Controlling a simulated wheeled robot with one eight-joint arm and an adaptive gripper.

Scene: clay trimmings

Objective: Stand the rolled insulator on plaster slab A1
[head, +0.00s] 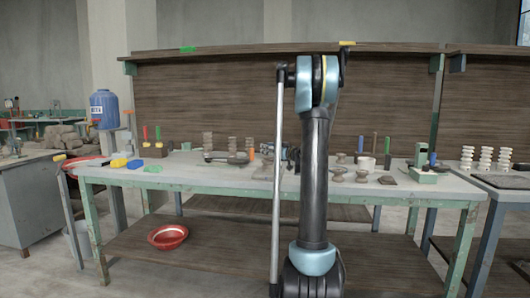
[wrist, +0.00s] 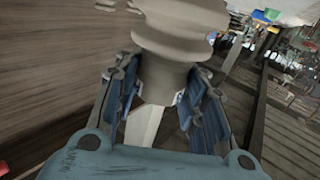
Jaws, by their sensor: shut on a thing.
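My gripper (wrist: 166,92) is shut on a grey, ribbed rolled insulator (wrist: 182,38) in the wrist view. The blue-padded fingers lie on both sides of its narrower end, and its wide flanges stick out past the fingertips. The picture is steeply tilted, and the top of the insulator is cut off by the frame edge. In the head view my arm stands in front of the bench and hides most of the gripper and the held piece. I cannot make out plaster slab A1 or its label in either view.
The long grey bench (head: 190,178) carries several grey-brown ribbed pieces (head: 207,142) left of my arm and low clay pieces (head: 362,171) right of it. A red bowl (head: 168,237) sits on the lower shelf.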

